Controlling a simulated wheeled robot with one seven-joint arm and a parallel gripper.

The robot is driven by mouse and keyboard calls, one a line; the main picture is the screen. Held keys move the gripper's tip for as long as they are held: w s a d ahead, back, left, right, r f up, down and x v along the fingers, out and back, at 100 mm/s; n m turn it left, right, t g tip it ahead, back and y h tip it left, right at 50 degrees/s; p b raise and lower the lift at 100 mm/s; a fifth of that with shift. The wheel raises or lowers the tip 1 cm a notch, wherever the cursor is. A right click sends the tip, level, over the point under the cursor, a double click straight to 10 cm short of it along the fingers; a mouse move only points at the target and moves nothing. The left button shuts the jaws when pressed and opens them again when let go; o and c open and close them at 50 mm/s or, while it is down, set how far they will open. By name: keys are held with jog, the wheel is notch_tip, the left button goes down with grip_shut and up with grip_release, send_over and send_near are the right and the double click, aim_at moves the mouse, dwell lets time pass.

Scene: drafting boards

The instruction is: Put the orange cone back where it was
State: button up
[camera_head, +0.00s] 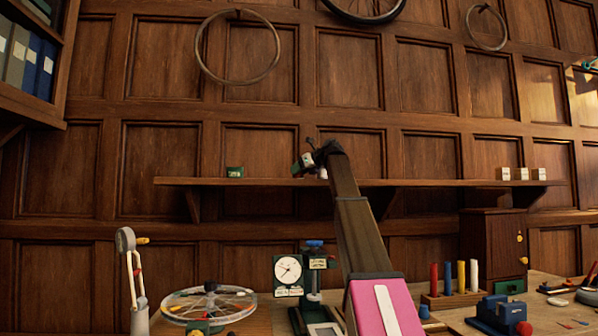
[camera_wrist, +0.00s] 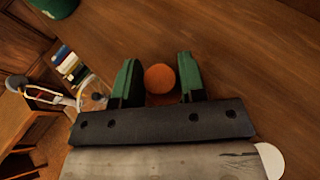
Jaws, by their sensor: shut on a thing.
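My gripper (camera_head: 308,166) is at the wall shelf (camera_head: 420,183), near its middle and just above its front edge. In the wrist view its two green fingers (camera_wrist: 158,82) are closed on the orange cone (camera_wrist: 161,77). Only a rounded orange face of the cone shows between the fingers, so its tilt is unclear. In the head view I cannot make out the cone. A broad brown wooden surface lies behind it in the wrist view. I cannot tell whether the cone touches it.
A small green box (camera_head: 235,172) stands on the shelf left of my gripper, and several white boxes (camera_head: 521,174) at its right end. Bare shelf lies between. Below, the bench holds a wheel (camera_head: 208,303), a dial clock (camera_head: 288,270) and a blue vise (camera_head: 496,313).

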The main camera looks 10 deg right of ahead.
jog(key=shift+f, duration=0.1)
jog(key=o, duration=1)
jog(key=v, duration=1.2)
